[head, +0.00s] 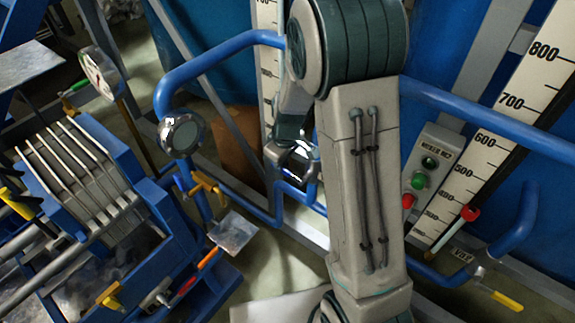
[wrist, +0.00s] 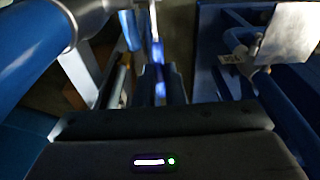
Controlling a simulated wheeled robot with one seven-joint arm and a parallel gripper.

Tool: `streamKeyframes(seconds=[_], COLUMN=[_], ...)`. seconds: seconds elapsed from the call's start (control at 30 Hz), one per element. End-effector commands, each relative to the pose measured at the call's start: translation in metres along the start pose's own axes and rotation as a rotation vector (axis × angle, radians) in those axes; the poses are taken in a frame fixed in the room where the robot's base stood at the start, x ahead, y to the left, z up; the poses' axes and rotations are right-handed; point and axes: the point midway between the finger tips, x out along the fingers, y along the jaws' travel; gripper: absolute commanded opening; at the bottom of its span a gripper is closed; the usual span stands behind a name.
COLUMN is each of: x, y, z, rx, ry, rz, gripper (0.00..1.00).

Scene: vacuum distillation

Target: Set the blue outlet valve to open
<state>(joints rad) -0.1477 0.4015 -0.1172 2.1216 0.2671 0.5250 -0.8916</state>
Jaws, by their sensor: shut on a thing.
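My gripper (head: 298,178) is in the middle of the head view, partly behind my own arm, down at the blue pipework. It is shut on a narrow blue part, which I take to be the handle of the blue outlet valve (head: 311,192). In the wrist view the blue handle (wrist: 158,58) shows as a bright narrow strip beyond the dark gripper body. The fingertips and the valve body are mostly hidden, so the handle's exact angle cannot be told.
A button box (head: 423,175) and a large scale (head: 508,110) stand right. A finned blue unit (head: 85,180) fills the left.

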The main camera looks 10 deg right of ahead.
Motion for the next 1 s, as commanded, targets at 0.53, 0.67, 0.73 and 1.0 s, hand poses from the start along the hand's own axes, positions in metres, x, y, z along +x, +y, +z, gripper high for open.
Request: streamKeyframes(seconds=[0.53,0.67,0.73,1.0], x=[0.0,-0.004,-0.011,-0.068], y=[0.001,0.001,0.001,0.001], z=[0.001,0.0,0.0,-0.001], rx=[0.0,0.0,0.0,0.001], ry=[-0.001,0.0,0.001,0.004], rz=[0.0,0.001,0.001,0.003], gripper=[0.32,0.32,0.32,0.32])
